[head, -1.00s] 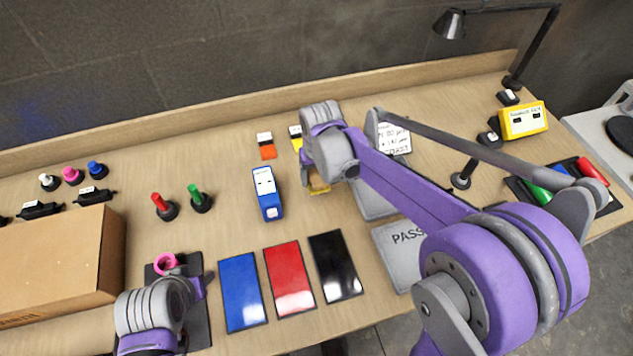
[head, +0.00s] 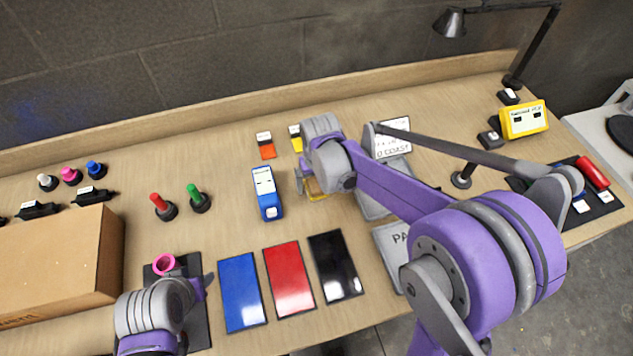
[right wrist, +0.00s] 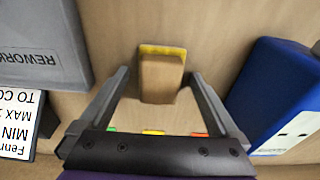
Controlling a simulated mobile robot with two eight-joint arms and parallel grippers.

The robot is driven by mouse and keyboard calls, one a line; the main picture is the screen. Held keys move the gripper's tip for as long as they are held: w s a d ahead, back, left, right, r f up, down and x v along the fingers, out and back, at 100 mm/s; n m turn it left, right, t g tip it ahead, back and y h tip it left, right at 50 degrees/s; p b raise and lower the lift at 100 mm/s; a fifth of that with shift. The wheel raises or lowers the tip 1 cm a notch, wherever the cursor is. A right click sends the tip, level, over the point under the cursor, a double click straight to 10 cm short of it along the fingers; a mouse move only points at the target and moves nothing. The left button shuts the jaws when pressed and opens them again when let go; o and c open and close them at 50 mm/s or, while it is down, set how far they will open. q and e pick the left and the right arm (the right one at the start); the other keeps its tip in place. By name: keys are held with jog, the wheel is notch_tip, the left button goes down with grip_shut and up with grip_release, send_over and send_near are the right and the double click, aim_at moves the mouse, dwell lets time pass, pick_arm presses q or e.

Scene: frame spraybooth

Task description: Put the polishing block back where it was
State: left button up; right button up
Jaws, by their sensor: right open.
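The polishing block appears to be the tan block with a yellow edge (right wrist: 161,78); it rests on the bench. In the head view only a small part of it (head: 316,196) shows below my right wrist. My right gripper (right wrist: 158,76) is open, with one finger on each side of the block and gaps visible between fingers and block. The same gripper (head: 311,188) is partly hidden by its own wrist in the head view. My left gripper (head: 205,282) is low at the left, by a pink ring (head: 164,264); its jaws are not clear.
A blue box (head: 266,194) stands left of the right gripper. A grey REWORK tray (right wrist: 40,45) lies on its other side. Blue (head: 242,292), red (head: 289,279) and black (head: 335,266) panels lie in front. A cardboard box (head: 60,255) stands at left.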

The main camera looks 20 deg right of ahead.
aim_at(318, 187)
pick_arm(q)
jog(key=shift+r, duration=0.2)
pick_arm(e)
jog(key=shift+r, duration=0.25)
pick_arm(q)
jog(key=shift+w+r+p, duration=0.3)
jog(key=shift+r+p, duration=0.3)
pick_arm(e)
notch_tip(318, 187, up, 12)
jog(key=s, duration=0.2)
jog(key=s+d+f+t, duration=0.1)
jog(key=s+f, duration=0.1)
jog(key=s, duration=0.3)
jog(key=s+d+f+t, duration=0.1)
jog(key=s+d+f, duration=0.1)
jog(key=s, duration=0.4)
jog(key=s+d+f+t, duration=0.1)
jog(key=s+t, duration=0.1)
jog(key=s, duration=0.4)
jog(key=shift+s+d+f, duration=0.25)
jog(key=shift+d+f, duration=0.15)
